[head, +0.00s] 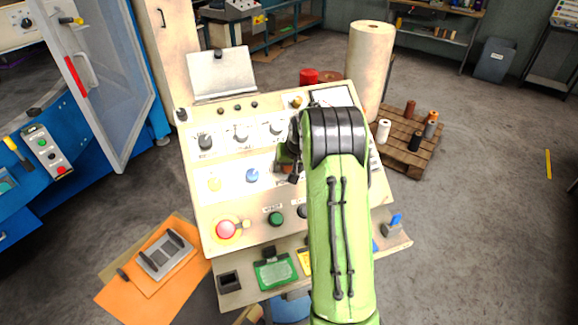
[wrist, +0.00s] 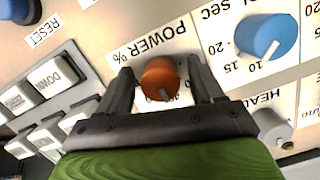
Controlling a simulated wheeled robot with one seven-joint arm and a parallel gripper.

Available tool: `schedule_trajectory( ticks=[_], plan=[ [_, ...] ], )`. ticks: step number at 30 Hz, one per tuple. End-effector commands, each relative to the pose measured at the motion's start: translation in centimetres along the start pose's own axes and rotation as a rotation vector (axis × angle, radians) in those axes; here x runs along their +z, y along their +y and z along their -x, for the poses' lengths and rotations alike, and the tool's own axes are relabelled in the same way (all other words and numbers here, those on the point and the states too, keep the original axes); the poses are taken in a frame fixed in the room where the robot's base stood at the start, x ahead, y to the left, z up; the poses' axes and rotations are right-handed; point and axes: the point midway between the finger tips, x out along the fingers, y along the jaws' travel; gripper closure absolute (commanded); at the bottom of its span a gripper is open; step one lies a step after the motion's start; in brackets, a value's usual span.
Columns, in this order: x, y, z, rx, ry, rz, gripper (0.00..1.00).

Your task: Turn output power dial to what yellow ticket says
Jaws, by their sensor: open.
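In the head view my gripper (head: 292,172) is over the middle of the sloped control panel (head: 200,165), and my green arm covers the panel's right part. A yellow ticket (head: 304,262) shows partly on the lower ledge beside my arm; its writing is too small to read.
In the wrist view a blue dial (wrist: 264,36) is at upper right, a grey knob (wrist: 271,126) at lower right, and push buttons (wrist: 55,90) at left. In the head view a red button (head: 226,229) and green button (head: 276,218) stick up from the panel's lower part.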

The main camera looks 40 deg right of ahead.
Motion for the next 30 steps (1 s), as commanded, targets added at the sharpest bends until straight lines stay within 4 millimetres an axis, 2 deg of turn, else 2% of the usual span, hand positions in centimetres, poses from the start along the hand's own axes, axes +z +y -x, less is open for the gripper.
schedule_trajectory(
  ticks=[3,4,12,15,23,30],
  plan=[
    [0.00,0.00,0.02,0.000,0.000,0.000,0.33],
    [0.00,0.00,0.03,0.000,0.000,0.000,0.36],
    [0.01,0.00,0.05,0.000,0.000,0.000,0.78],
    [0.03,0.00,0.05,0.000,-0.001,0.000,0.89],
    [0.09,0.00,-0.01,0.003,-0.002,0.013,0.89],
    [0.14,0.02,-0.14,0.022,-0.002,0.106,0.89]
  ],
)
